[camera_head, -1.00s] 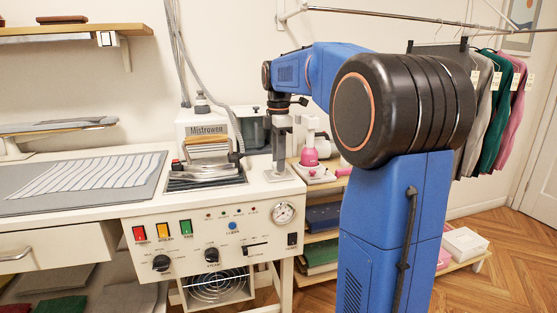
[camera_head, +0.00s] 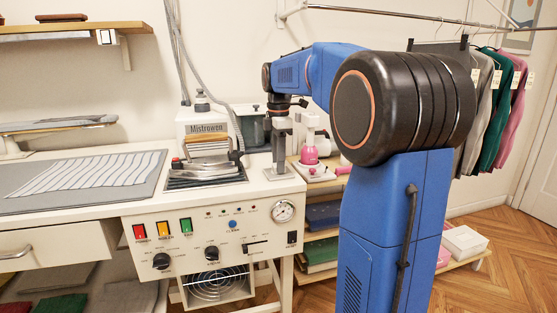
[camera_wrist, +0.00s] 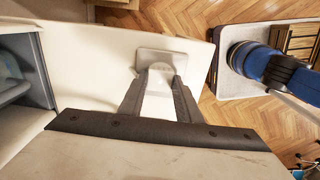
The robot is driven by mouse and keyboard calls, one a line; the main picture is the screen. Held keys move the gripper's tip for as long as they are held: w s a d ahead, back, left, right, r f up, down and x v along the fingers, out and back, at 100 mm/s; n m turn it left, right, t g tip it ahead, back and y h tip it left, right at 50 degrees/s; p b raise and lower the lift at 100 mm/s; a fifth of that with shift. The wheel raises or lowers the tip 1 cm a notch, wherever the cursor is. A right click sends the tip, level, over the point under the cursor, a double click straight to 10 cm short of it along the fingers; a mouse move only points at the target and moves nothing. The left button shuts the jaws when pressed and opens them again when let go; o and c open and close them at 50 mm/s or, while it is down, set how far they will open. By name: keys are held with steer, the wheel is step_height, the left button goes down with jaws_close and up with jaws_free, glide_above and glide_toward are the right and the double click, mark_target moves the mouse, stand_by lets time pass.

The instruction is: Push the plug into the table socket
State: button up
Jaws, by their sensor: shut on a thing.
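In the wrist view, my gripper (camera_wrist: 161,78) is shut on the white plug (camera_wrist: 160,69), with one finger on each side of it. The plug is over a pale rectangular socket plate (camera_wrist: 184,60) on the white table top. It looks close to or touching the plate; I cannot tell how deep it sits. In the head view, my gripper (camera_head: 280,165) points straight down at the right end of the white table (camera_head: 220,199). The fingers reach the socket plate there, and the plug is too small to make out.
The steam iron (camera_head: 206,167) stands on its rest just left of my gripper. A grey tank (camera_head: 252,128) is behind. A shelf with a pink device (camera_head: 309,152) stands to the right. The table's right edge is close, with wooden floor (camera_head: 500,275) beyond.

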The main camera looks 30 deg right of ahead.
steer(key=o, duration=1.1)
step_height(320, 180, up, 17)
steer(key=shift+r, duration=0.15)
steer(key=s+a+f+m+t, duration=0.1)
steer(key=s+a+f+m, duration=0.4)
steer(key=s, duration=0.3)
steer(key=s+a+f+m+t, duration=0.1)
steer(key=s+a+f+m, duration=0.2)
steer(key=s+a+f, duration=0.4)
steer(key=s+a+f+m+t, duration=0.1)
steer(key=s+f+m, duration=0.1)
steer(key=s+f, duration=0.3)
steer(key=s+a+f+m+t, duration=0.1)
steer(key=s+f+m, duration=0.1)
steer(key=s+f, duration=0.3)
steer(key=s+a+f+m, duration=0.1)
steer(key=s+f, duration=0.4)
steer(key=f, duration=0.6)
steer(key=shift+s+a+f+m+t, duration=0.15)
steer(key=shift+a+m+t, duration=0.25)
steer(key=shift+m, duration=0.5)
